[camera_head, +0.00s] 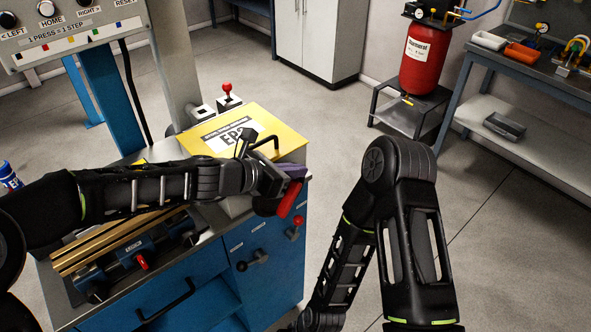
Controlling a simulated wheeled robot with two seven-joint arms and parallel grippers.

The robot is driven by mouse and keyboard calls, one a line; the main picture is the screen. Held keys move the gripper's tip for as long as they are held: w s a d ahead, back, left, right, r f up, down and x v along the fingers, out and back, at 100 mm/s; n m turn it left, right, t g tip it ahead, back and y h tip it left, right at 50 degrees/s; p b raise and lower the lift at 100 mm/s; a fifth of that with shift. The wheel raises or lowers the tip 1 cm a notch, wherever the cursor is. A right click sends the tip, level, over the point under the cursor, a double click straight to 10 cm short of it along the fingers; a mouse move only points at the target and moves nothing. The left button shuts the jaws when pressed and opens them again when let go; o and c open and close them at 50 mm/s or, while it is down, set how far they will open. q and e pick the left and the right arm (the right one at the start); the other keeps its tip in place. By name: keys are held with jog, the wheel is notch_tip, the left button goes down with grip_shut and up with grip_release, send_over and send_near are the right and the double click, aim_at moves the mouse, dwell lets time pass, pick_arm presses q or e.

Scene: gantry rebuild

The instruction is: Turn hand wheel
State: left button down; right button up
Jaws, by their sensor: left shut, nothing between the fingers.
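My left arm reaches in from the left across the blue workbench, and my left gripper (287,197) is at the bench's right front corner. It is shut with nothing held; red and purple parts show at its tip. No full hand wheel rim can be made out. A dark round fitting with a handle (257,260) is on the blue cabinet front, below and apart from the gripper. A red-knobbed fitting (295,229) is just right of it, below the gripper. My right arm is folded at the lower middle; its gripper is out of view.
A clamp with brass bars (130,247) is at the bench front. A control panel (68,27) hangs upper left. A red tank (424,60) stands at the back right. Floor right of the bench is open.

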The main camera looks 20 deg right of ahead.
dwell(0.3)
pick_arm(q)
jog(key=v, duration=0.8)
pick_arm(e)
jog(key=shift+f, duration=0.2)
jog(key=shift+c, duration=0.2)
